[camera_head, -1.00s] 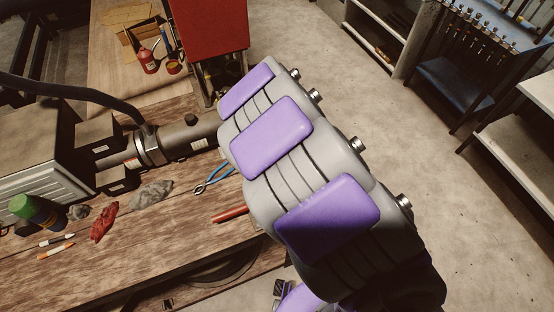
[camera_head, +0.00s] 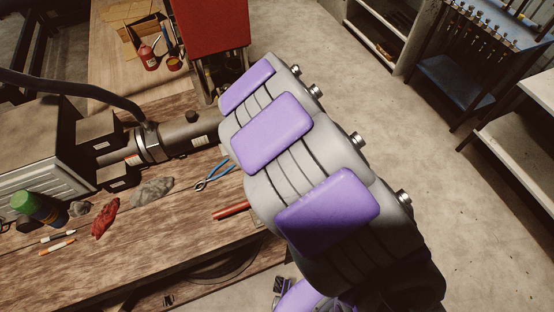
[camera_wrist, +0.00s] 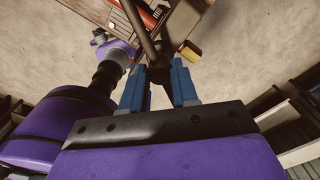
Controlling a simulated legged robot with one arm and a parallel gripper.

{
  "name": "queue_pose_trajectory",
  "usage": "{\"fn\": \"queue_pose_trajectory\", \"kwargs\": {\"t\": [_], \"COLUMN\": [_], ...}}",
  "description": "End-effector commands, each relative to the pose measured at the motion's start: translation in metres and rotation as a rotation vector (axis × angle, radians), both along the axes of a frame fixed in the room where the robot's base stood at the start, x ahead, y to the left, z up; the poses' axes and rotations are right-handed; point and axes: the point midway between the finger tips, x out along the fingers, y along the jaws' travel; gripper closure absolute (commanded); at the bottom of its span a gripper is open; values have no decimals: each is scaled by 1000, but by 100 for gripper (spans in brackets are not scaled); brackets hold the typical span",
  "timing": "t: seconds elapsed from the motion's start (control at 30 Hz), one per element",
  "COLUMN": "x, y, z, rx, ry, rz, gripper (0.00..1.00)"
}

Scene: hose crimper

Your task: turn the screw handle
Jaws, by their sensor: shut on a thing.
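In the wrist view my gripper (camera_wrist: 157,86) has two blue fingers shut on a dark part between them, which looks like the screw handle (camera_wrist: 158,72). A dark bar runs up from there, and a wider dark piece lies at its upper right. In the head view my own grey and purple arm hides the gripper and the handle. The crimper's grey cylinder (camera_head: 185,138) lies on the wooden bench at the left, and its right end passes behind my arm.
The wooden bench (camera_head: 190,225) holds blue-handled pliers (camera_head: 217,174), a red rod (camera_head: 231,210), a red cloth (camera_head: 105,217), a grey rag (camera_head: 152,191) and a green-capped can (camera_head: 38,207). A red cabinet (camera_head: 210,35) stands behind. The floor (camera_head: 440,190) at right is clear.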

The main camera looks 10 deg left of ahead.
Motion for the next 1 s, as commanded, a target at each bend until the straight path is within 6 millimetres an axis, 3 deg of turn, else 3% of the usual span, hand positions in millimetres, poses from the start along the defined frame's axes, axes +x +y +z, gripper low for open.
{"fn": "queue_pose_trajectory", "kwargs": {"t": [0.27,0.3,0.53,0.83,1.0], "x": [1,1,0,0,1], "y": [0,0,-1,-2,-2], "z": [0,0,0,2,20], "rx": [0,0,0,1,1], "ry": [-1,-1,-1,0,-4], "rz": [0,1,0,1,0], "gripper": [100,69,47,46,46]}}
